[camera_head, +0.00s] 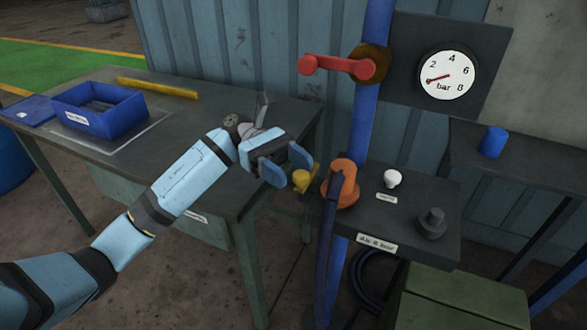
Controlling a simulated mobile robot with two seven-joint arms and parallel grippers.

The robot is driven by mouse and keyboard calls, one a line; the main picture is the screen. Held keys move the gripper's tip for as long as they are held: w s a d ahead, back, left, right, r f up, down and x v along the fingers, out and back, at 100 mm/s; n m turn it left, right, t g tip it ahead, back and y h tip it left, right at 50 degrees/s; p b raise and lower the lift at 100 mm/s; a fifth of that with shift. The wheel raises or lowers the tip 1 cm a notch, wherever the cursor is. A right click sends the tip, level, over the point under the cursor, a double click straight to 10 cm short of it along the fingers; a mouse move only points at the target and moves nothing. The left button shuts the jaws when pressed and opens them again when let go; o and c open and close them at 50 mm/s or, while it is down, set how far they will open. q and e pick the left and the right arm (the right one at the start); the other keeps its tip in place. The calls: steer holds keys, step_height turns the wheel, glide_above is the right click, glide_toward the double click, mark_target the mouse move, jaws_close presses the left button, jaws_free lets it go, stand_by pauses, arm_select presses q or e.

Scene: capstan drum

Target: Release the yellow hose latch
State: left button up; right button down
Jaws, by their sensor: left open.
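The yellow hose latch (302,181) sticks out to the left of the orange hose coupling (342,183) on the blue vertical pipe. My left gripper (287,172) is open, with its two blue fingers just left of the latch. The right finger is very close to the latch; I cannot tell whether they touch. The latch does not look gripped. A dark blue hose (328,240) hangs down from the coupling. My right gripper is not in view.
A red valve lever (338,66) sits on the pipe above, beside a pressure gauge (447,75). A dark panel (425,215) with white and grey knobs lies right of the coupling. A blue bin (100,112) stands on the left table.

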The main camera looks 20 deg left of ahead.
arm_select(q)
steer(key=v, duration=1.2)
steer(key=shift+w+a, duration=0.2)
steer(key=shift+a, duration=0.15)
